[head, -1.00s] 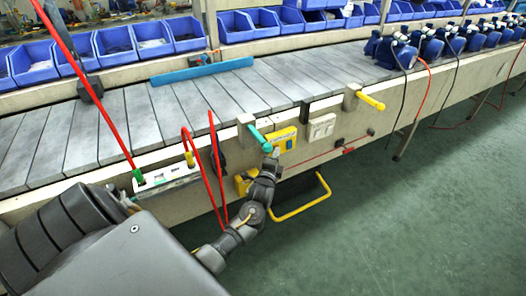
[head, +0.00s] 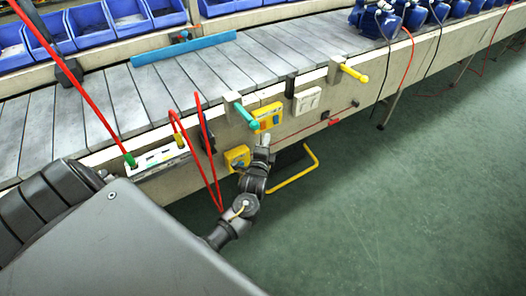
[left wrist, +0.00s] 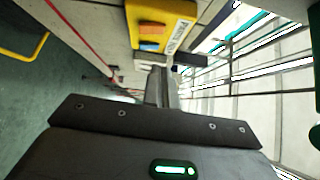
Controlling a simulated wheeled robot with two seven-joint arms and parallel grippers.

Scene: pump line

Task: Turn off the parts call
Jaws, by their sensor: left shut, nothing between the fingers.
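I cannot tell the switch positions. My left gripper (head: 265,139) is just below the box in the head view. Its fingers (left wrist: 162,86) are shut and empty, pointing toward the box; I cannot tell whether they touch. My right gripper is not in view.
Another yellow box (head: 236,154) sits left of my left gripper. Red cables (head: 207,150) hang beside it. A yellow rail (head: 297,175) juts out below. A pale switch plate (head: 306,100) and a yellow handle (head: 353,73) are to the right. The green floor in front is clear.

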